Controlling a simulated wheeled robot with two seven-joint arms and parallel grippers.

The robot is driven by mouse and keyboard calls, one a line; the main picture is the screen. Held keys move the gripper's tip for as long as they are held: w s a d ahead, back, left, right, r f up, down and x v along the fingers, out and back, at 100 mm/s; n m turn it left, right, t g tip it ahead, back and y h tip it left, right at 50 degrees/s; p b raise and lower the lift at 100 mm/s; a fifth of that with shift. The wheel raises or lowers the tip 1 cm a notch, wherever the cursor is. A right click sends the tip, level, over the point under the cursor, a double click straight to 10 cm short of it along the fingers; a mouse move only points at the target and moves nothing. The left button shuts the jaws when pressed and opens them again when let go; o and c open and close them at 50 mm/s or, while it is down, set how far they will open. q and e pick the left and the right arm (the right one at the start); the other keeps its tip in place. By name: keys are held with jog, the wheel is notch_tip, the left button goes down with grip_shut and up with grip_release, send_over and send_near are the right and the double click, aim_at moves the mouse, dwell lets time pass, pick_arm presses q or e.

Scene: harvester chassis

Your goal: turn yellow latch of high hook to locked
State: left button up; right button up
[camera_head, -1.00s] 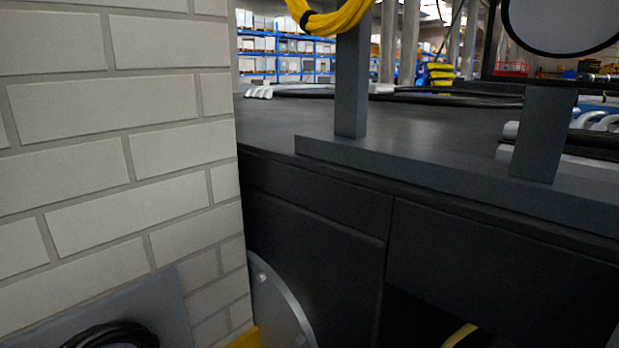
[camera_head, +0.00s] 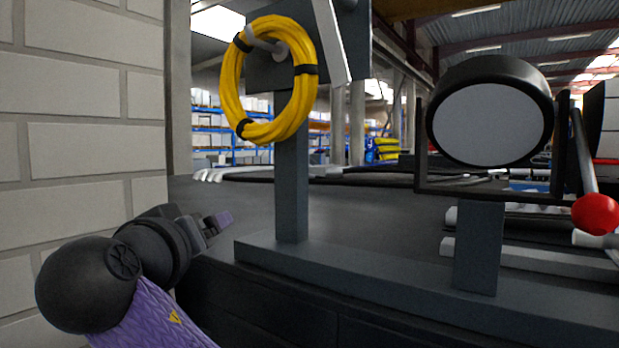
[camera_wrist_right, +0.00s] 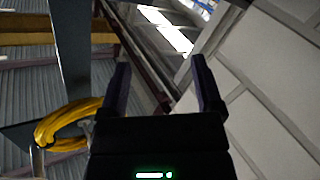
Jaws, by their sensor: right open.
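A coiled yellow cable (camera_head: 232,85) with black ties hangs from a pale hook (camera_head: 262,43) on a dark plate, on a grey post (camera_head: 291,190). A yellow coil (camera_wrist_right: 68,122) also shows at the lower left in the right wrist view. I cannot make out a separate yellow latch. My left gripper (camera_head: 222,220) is at the lower left in the head view, apart from the coil, below it and left of the post; its jaw opening is unclear. My right gripper (camera_wrist_right: 160,85) is open and empty in its wrist view, with roof and wall behind.
A pale block wall (camera_head: 75,130) stands close on the left. A round framed lamp (camera_head: 490,122) and a red ball knob (camera_head: 595,213) are on the right. A dark raised rail (camera_head: 350,280) runs along the deck's front edge.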

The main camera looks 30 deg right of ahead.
jog(key=s+r+m+g+h, duration=0.3)
jog(key=s+r+m+h, duration=0.4)
jog(key=r, duration=0.5)
jog(key=s+r+m+g+h, duration=0.2)
jog(key=s+r+m+h, duration=0.25)
jog(key=s+r, duration=0.65)
notch_tip(320, 180, up, 5)
jog(key=p, duration=0.5)
send_over(316, 15)
jog(key=a, duration=0.1)
jog(key=shift+s+a+f+y, duration=0.1)
jog(key=shift+s+a+y, duration=0.05)
jog(key=shift+y, duration=0.3)
jog(key=shift+w+d, duration=0.3)
jog(key=shift+d, duration=0.15)
grip_shut()
